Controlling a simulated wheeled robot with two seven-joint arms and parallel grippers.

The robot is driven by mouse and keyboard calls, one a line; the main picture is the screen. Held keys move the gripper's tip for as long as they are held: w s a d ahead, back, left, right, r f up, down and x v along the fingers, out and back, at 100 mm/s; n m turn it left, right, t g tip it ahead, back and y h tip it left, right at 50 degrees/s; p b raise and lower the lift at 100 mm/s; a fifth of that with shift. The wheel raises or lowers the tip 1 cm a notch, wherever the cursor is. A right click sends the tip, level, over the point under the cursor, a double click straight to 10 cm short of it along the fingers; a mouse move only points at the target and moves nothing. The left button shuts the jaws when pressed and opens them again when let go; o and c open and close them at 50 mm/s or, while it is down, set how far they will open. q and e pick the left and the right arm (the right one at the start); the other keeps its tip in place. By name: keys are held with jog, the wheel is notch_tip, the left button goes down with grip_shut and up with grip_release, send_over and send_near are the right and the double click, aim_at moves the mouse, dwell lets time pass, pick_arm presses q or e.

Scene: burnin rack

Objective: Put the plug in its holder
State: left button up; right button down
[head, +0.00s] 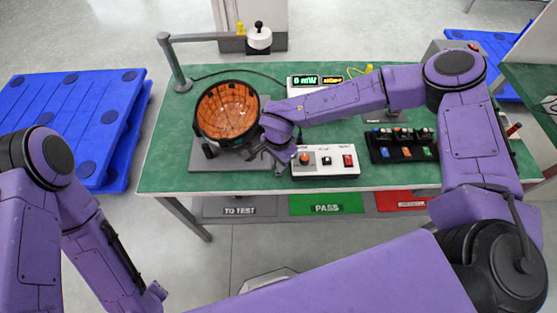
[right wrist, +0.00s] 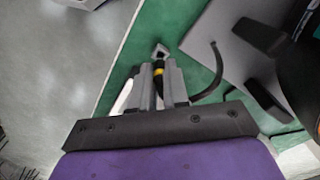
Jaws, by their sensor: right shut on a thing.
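My right gripper (head: 281,160) is over the front of the green table, just right of the orange-lined bowl-shaped fixture. In the head view the plug is too small or hidden to make out. I cannot identify its holder with certainty. My left arm is at the lower left, and its fingers do not show.
The bowl-shaped fixture (head: 228,112) stands on a grey plate (head: 205,160). A white button box (head: 326,161), a black rack (head: 403,153) and a display box (head: 305,84) share the green table (head: 165,150). A post with an overhead arm (head: 178,65) stands at the back left.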

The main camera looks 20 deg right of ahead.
dwell(0.3)
jog(key=shift+p, duration=0.3)
jog(key=shift+f+b, duration=0.7)
jog(key=shift+f, duration=0.4)
jog(key=c, duration=1)
grip_release()
jog(key=shift+c, duration=0.2)
notch_tip(320, 180, up, 10)
jog(key=shift+r+b, duration=0.25)
jog(key=shift+b, duration=0.75)
